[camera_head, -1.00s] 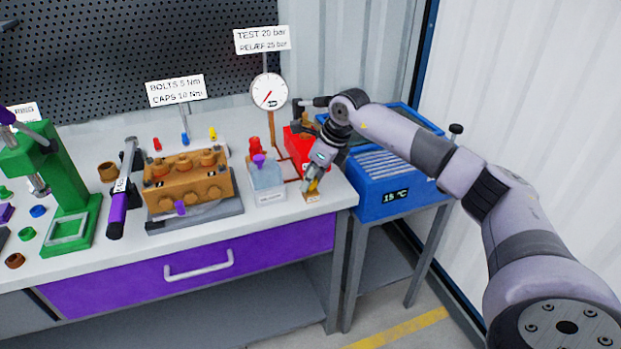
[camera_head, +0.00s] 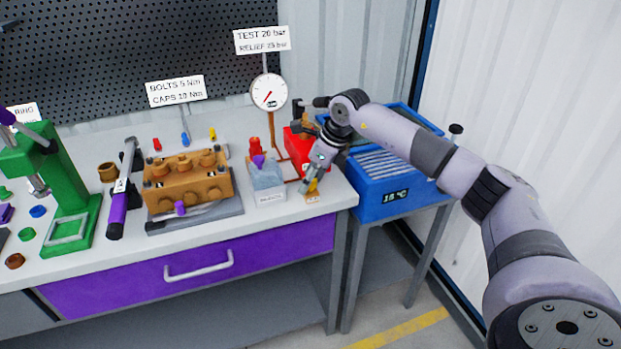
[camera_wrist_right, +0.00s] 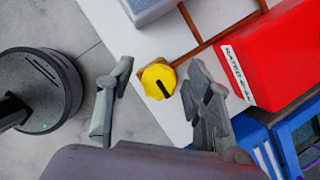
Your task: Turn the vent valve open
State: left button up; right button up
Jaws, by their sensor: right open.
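The vent valve shows as a yellow knob (camera_wrist_right: 153,76) with a black pointer mark in the right wrist view. In the head view the yellow knob (camera_head: 313,187) is at the front right corner of the bench, partly hidden by my gripper. My right gripper (camera_head: 309,182) reaches down over it from above. In the wrist view the fingers of my right gripper (camera_wrist_right: 158,70) are open, one on each side of the knob, with visible gaps on both sides. I cannot tell their height relative to the knob. My left gripper is not in view.
A red box (camera_head: 301,140) and a gauge (camera_head: 268,92) stand behind the valve. Brown pipes (camera_wrist_right: 219,31) run to the valve.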

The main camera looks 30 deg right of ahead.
jog(key=v, duration=1.2)
jog(key=shift+w, duration=0.15)
